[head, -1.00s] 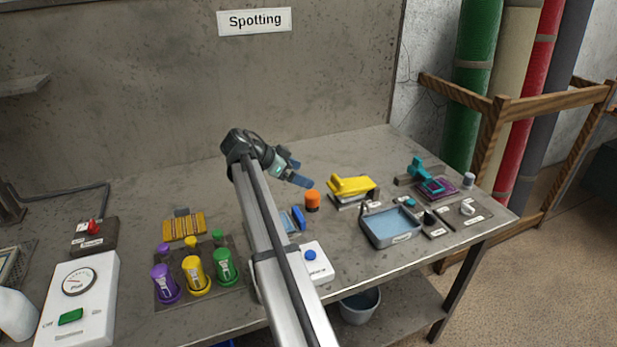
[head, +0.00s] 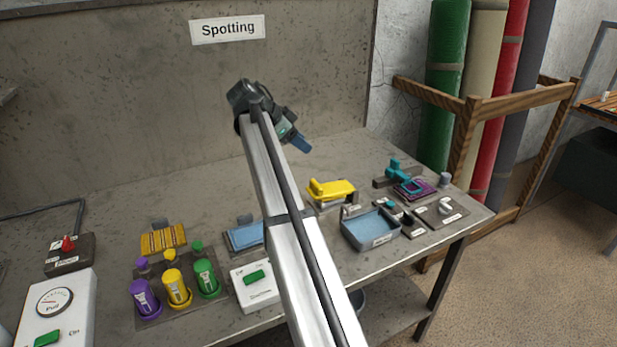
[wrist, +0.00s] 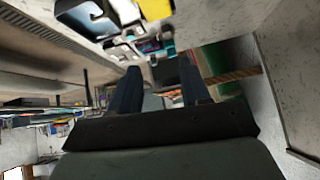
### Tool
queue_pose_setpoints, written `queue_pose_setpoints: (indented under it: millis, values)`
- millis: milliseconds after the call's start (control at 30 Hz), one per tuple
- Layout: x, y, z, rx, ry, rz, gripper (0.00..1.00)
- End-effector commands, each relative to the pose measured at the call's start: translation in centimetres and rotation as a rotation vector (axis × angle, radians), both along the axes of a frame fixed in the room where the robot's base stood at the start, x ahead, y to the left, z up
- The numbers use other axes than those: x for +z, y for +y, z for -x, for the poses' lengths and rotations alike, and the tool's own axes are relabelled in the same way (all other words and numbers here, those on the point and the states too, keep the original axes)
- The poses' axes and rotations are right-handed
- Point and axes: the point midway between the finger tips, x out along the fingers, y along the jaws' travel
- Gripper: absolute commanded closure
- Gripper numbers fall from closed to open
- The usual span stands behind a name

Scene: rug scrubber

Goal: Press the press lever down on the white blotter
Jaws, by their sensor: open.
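A yellow press lever (head: 332,188) sits over a pale base on the bench, right of my arm in the head view. The base looks light grey or white, but is too small and covered to tell if it is the white blotter. A yellow patch (wrist: 162,14) shows at the top of the wrist view, probably the same lever. My gripper (head: 301,143) is open and empty, raised above the bench, left of and higher than the yellow lever in the picture. Its two fingers (wrist: 160,88) stand apart in the wrist view, touching nothing.
A blue-filled tray (head: 370,228) stands in front of the yellow lever. A teal-handled device (head: 397,172) over a purple frame is to its right. Yellow, purple and green bottles (head: 176,287) and a white switch box (head: 256,287) stand left of my arm. My arm hides part of the bench.

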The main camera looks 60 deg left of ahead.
Motion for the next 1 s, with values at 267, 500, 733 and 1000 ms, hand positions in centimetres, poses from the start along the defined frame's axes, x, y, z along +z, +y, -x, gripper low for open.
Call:
queue_pose_setpoints:
  millis: [267, 500, 733, 1000]
  values:
    - [-1.8, 0.2, 1.2, 0.076, 0.092, 0.078, 0.81]
    - [-4.4, 0.2, -0.8, 0.076, 0.091, 0.078, 1.00]
    - [-7.7, 0.2, -3.3, 0.075, 0.091, 0.078, 1.00]
    - [-11.3, 0.2, -4.3, 0.078, 0.091, 0.078, 1.00]
